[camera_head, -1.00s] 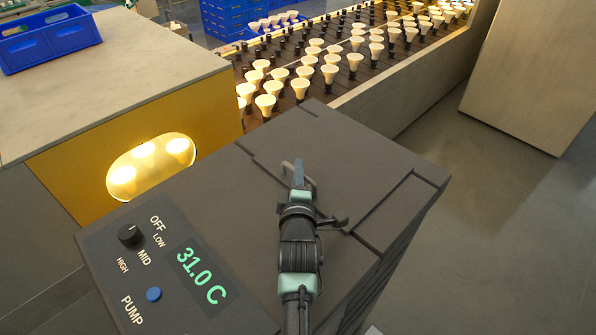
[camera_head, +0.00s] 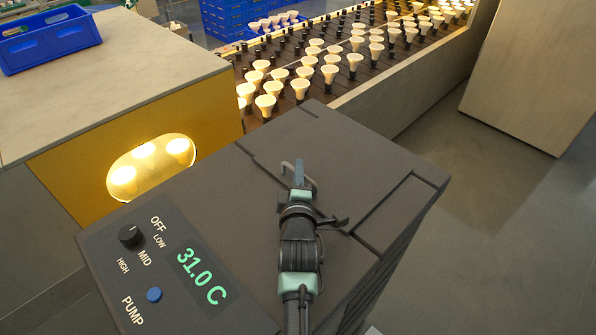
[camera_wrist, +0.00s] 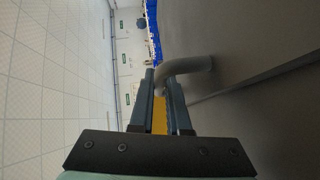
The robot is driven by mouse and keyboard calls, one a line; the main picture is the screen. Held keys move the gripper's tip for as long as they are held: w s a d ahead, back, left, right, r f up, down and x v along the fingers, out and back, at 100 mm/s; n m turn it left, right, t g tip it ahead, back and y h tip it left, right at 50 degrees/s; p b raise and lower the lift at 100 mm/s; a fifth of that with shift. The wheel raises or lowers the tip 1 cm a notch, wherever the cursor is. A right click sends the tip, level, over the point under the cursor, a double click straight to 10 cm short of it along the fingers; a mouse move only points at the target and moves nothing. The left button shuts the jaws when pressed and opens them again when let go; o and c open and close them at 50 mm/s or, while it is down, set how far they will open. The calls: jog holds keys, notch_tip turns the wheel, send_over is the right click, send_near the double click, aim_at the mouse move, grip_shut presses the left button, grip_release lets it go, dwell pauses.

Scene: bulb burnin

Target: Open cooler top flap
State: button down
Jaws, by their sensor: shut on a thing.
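The cooler (camera_head: 340,140) is a dark grey box with a control panel at its near left. Its top flap (camera_head: 265,170) lies flat in the top surface, with seams around it. A curved grey handle (camera_head: 287,166) stands on the flap and also shows in the wrist view (camera_wrist: 188,66). My gripper (camera_head: 299,166) is over the cooler top, with its fingers shut on the handle. In the wrist view my gripper (camera_wrist: 160,85) has the handle's end at its fingertips; the exact contact is partly hidden by the fingers.
A yellow-fronted bench (camera_head: 75,165) with a blue crate (camera_head: 48,40) stands at left. Lit bulbs fill a rack (camera_head: 395,70) behind. Floor is clear at right.

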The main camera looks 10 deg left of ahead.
jog(key=w+d+r+m+g+b, duration=0.1)
jog(key=w+d+r+m+g, duration=0.1)
jog(key=w+d+r, duration=0.2)
jog(key=w+d+r+m+g+y+b, duration=0.1)
jog(key=w+d+r+m+g, duration=0.1)
jog(key=w+d+r, duration=0.3)
jog(key=shift+w+d+r+g, duration=0.1)
jog(key=shift+w+r+g, duration=0.3)
jog(key=shift+w+r, duration=1.55)
jog(key=shift+w+d+r+g, duration=0.1)
jog(key=shift+w+r+g, duration=0.3)
jog(key=shift+r, duration=2.9)
jog(key=shift+w, duration=0.1)
jog(key=c, duration=1.2)
grip_release()
jog(key=shift+o, duration=0.2)
jog(key=shift+r, duration=0.1)
